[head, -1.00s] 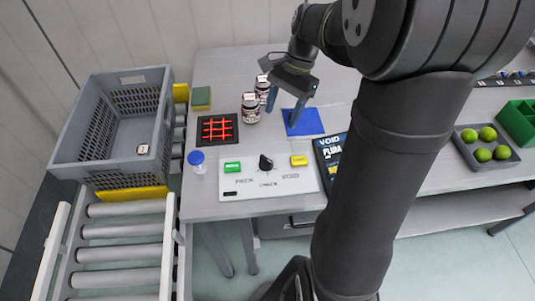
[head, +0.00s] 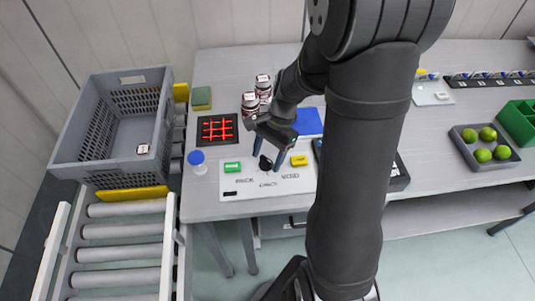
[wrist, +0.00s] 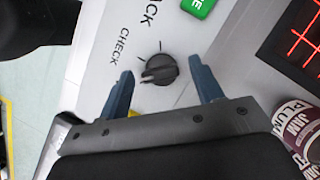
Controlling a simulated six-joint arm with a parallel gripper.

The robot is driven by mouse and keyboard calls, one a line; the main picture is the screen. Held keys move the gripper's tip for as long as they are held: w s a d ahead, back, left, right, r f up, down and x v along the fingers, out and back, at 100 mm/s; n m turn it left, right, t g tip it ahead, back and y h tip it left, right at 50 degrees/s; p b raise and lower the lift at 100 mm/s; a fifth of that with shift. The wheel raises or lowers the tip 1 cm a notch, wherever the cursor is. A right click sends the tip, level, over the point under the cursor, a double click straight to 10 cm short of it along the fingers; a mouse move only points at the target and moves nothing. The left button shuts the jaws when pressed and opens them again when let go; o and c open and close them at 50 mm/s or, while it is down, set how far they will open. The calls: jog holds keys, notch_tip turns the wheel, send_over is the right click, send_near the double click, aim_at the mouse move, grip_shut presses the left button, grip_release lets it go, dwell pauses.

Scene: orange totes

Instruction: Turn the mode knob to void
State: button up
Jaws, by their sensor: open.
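The black mode knob (head: 265,162) sits on a white panel (head: 235,193) labelled PICK or PACK, CHECK and VOID. In the wrist view the knob (wrist: 159,69) shows a raised ridge near the CHECK lettering; I cannot tell its exact setting. My gripper (head: 267,160) is open over the panel, one finger on each side of the knob. In the wrist view my gripper (wrist: 163,72) shows both blue fingers apart, with gaps to the knob. VOID is hidden there.
A green block (head: 232,167) and a yellow block (head: 299,160) flank the knob on the panel. A blue-topped button (head: 196,158) stands left. Jars (head: 250,104), a red-grid tile (head: 217,129) and a blue mat (head: 309,121) lie behind.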

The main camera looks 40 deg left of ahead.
jog(key=c, duration=1)
jog(key=shift+a+n+h, duration=0.15)
jog(key=shift+n+h, duration=0.65)
jog(key=shift+n, duration=1.2)
jog(key=o, duration=1)
jog(key=shift+r, duration=0.15)
jog(key=v, duration=1.7)
jog(key=shift+r, duration=0.15)
jog(key=shift+s, duration=0.1)
